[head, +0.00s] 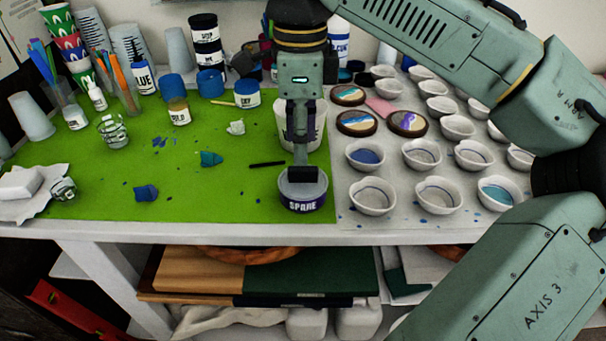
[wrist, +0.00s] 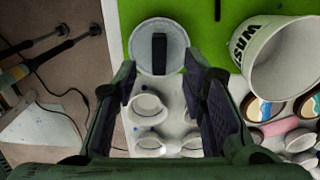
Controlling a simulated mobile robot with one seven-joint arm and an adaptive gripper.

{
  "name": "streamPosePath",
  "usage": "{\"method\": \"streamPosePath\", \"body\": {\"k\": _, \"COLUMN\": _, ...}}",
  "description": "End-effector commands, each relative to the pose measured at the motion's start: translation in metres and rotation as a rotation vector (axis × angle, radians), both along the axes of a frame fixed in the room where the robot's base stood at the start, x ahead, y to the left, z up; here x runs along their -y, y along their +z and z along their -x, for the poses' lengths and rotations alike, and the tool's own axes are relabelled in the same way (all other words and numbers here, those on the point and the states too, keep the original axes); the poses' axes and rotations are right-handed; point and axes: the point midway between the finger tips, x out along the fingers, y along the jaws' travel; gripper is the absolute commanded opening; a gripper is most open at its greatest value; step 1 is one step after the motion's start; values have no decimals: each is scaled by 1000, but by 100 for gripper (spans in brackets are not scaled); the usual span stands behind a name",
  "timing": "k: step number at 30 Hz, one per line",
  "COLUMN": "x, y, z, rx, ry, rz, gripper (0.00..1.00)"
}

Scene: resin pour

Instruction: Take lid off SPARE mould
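The SPARE mould (head: 303,206) is a small round pot with a dark label, at the front edge of the green mat. Its pale round lid (wrist: 143,40) is on it, with a dark upright grip bar (wrist: 159,54) across the middle; the bar also shows in the head view (head: 303,176). My gripper (head: 300,152) points down above the mould. In the wrist view my gripper (wrist: 160,78) is open, with its two fingers apart and nothing held between them. The grip bar appears beyond the fingertips; the exact gap is hard to tell.
A large white tub (wrist: 275,60) with dark lettering stands close behind the mould, partly hidden by my gripper in the head view. Several small white bowls (head: 372,196) stand to the right. Round painted coasters (head: 356,123) lie behind them. The green mat (head: 230,205) left of the mould is mostly clear.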

Motion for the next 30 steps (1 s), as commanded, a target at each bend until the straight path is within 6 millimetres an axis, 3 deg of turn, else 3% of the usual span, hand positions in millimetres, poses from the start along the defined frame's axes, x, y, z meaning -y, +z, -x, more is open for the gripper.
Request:
{"method": "streamPosePath", "body": {"k": 12, "x": 4, "y": -49, "z": 2, "rx": -1, "ry": 1, "rz": 0, "gripper": 38}}
{"method": "streamPosePath", "body": {"k": 20, "x": 3, "y": -53, "z": 2, "rx": 1, "ry": 1, "rz": 0, "gripper": 38}}
{"method": "streamPosePath", "body": {"k": 30, "x": 3, "y": -53, "z": 2, "rx": 1, "ry": 1, "rz": 0, "gripper": 17}}
